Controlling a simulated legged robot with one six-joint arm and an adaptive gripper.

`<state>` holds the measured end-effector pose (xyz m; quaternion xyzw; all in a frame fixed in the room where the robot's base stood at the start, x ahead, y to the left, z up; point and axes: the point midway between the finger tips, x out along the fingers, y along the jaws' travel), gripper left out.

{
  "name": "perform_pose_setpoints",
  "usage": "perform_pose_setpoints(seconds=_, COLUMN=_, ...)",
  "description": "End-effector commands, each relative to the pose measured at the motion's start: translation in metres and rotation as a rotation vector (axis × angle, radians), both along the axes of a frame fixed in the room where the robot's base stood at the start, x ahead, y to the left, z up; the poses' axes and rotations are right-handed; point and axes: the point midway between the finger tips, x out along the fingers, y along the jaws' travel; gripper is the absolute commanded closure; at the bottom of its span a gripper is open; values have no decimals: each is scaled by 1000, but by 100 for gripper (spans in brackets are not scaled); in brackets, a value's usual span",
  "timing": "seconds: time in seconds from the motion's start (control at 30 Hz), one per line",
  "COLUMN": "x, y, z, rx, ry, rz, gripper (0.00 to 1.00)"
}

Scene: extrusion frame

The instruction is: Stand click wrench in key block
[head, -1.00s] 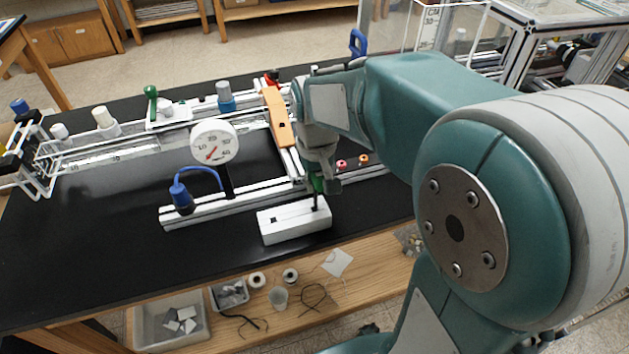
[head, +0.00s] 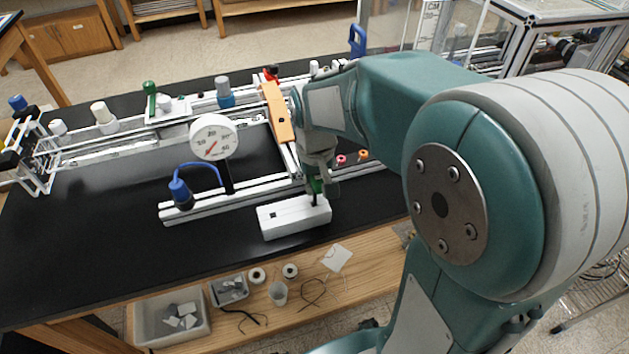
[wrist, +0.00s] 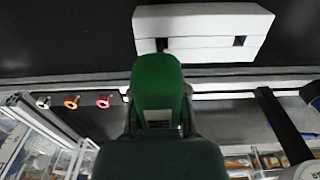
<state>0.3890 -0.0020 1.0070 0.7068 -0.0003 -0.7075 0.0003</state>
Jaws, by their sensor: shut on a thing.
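The white key block (head: 285,220) lies on the black bench top in the head view, with an open dark square hole near its left end. The click wrench (head: 316,187) has a green handle and a dark shaft. It stands about upright over the block's right end, and its lower tip meets the hole area there; how deep it sits I cannot tell. My gripper (head: 319,176) is shut on the wrench's green handle above the block. In the wrist view the green wrench handle (wrist: 158,82) hides most of its shaft, beside the key block (wrist: 200,22).
A white rail with a round dial gauge (head: 213,137) and a blue-capped fitting (head: 181,194) stands behind the block. An orange bar (head: 277,112) and small red and orange rings (head: 362,154) are close by. Bare black bench lies left of the block.

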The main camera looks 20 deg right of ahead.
Motion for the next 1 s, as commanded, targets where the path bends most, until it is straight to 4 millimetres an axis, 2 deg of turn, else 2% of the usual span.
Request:
perform_pose_setpoints(seconds=0.03, x=0, y=0, z=-1, rx=0, ry=0, rz=0, gripper=100)
perform_pose_setpoints(seconds=0.07, x=0, y=0, z=-1, rx=0, ry=0, rz=0, gripper=69)
perform_pose_setpoints(seconds=0.1, x=0, y=0, z=-1, rx=0, ry=0, rz=0, gripper=51)
perform_pose_setpoints(seconds=0.13, x=0, y=0, z=-1, rx=0, ry=0, rz=0, gripper=41)
perform_pose_setpoints(seconds=0.57, x=0, y=0, z=2, rx=0, ry=0, rz=0, gripper=41)
perform_pose_setpoints(seconds=0.67, x=1, y=0, z=14, rx=0, ry=-3, rz=0, gripper=41)
perform_pose_setpoints(seconds=1.0, x=2, y=1, z=84, rx=-1, ry=-4, rz=0, gripper=41)
